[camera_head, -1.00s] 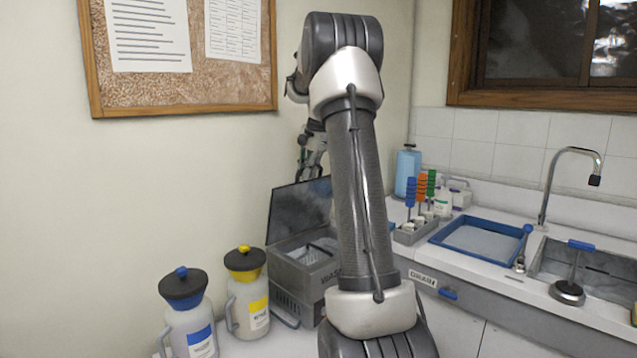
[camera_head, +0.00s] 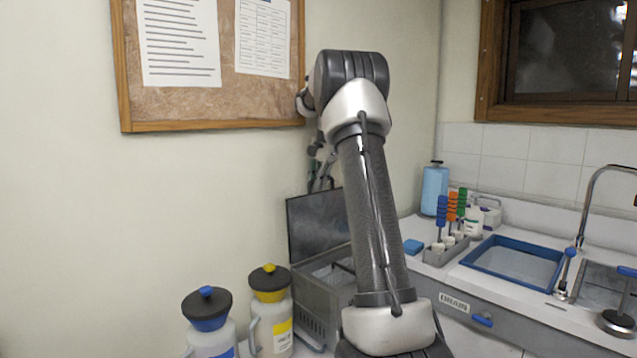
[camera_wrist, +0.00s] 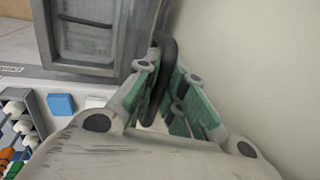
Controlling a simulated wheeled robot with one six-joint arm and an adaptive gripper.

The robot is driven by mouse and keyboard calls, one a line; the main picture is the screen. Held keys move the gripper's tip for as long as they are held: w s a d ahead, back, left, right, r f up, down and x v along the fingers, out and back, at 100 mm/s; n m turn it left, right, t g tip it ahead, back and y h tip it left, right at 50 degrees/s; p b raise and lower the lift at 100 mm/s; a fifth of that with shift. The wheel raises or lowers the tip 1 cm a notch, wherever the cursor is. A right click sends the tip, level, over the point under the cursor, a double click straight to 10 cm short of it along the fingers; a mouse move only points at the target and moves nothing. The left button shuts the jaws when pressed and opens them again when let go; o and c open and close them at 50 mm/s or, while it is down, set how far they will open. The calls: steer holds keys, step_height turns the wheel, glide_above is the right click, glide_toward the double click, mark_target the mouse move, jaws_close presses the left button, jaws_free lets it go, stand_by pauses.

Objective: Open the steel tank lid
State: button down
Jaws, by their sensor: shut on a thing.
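The steel tank (camera_head: 322,292) is a grey metal box on the white counter, partly hidden behind my arm. Its dark lid (camera_head: 312,224) stands raised at the back, roughly upright, and the tank's mouth is open. My gripper (camera_head: 322,180) is at the lid's top edge. In the wrist view, my gripper (camera_wrist: 166,76) has its green-lined fingers closed around a black curved handle (camera_wrist: 163,50).
Two jugs, with a blue-knobbed lid (camera_head: 207,308) and a yellow-knobbed lid (camera_head: 269,282), stand left of the tank. A blue block (camera_head: 413,247), a rack (camera_head: 446,252) and a blue-rimmed tray (camera_head: 515,262) are to the right. The wall is close behind the lid.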

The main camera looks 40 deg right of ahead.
steer(key=shift+a, duration=0.1)
steer(key=c, duration=1.5)
jaws_free()
steer(key=v, duration=1.2)
